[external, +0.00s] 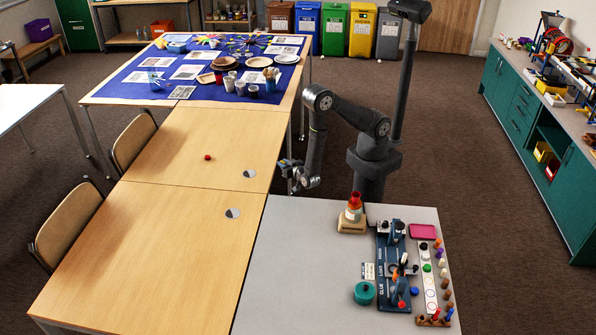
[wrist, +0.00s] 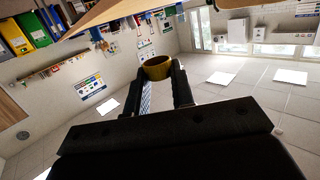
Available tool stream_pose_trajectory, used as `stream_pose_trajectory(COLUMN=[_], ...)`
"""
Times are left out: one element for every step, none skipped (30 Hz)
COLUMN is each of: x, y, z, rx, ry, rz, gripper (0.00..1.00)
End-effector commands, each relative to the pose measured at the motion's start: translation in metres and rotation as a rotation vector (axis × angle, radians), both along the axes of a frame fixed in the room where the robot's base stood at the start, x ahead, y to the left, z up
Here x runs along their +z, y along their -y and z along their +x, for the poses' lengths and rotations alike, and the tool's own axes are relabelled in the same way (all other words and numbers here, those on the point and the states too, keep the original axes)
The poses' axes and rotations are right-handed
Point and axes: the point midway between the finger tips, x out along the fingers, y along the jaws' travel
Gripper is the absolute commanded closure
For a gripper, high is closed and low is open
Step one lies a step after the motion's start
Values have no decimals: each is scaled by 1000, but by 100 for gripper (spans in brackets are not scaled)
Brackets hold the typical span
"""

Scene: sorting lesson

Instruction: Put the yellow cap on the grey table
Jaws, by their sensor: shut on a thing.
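A small yellow cap (wrist: 156,69) is between the two fingertips of my gripper (wrist: 158,74) in the wrist view. The fingers are shut on it. In the external view my gripper (external: 288,168) hangs in the air near the right edge of the wooden tables, a little beyond the far left corner of the grey table (external: 295,250). I cannot make out the cap in that view. The grey table is not clearly seen in the wrist view.
The left half of the grey table is bare. Its right half holds a wooden stand with an orange-topped bottle (external: 354,208), a blue fixture (external: 393,265), a teal pot (external: 364,293) and a pink tray (external: 422,231). A red ball (external: 207,157) lies on the wooden tables.

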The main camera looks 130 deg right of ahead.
Motion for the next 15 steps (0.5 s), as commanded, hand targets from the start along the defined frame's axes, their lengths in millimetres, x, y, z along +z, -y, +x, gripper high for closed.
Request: stream_pose_trajectory(x=[13,21,30,37,44,54,62,69,77,73,73,73,73,73,73], y=[-4,-7,-10,-13,-16,-20,-23,-27,-32,-32,-34,-37,-40,-43,-48], z=[11,16,29,41,51,64,74,83,94,97,101,108,113,118,125], rx=[-3,-8,29,71,108,154,187,220,265,303,339,390,428,467,519], ry=[10,10,9,9,8,7,8,7,4,-3,-3,-4,-4,-4,-2], rz=[0,0,0,0,0,-1,0,-1,-1,0,0,1,0,0,1], gripper=[100,100,100,100,100,100,100,100,100,100,100,100,100,100,100])
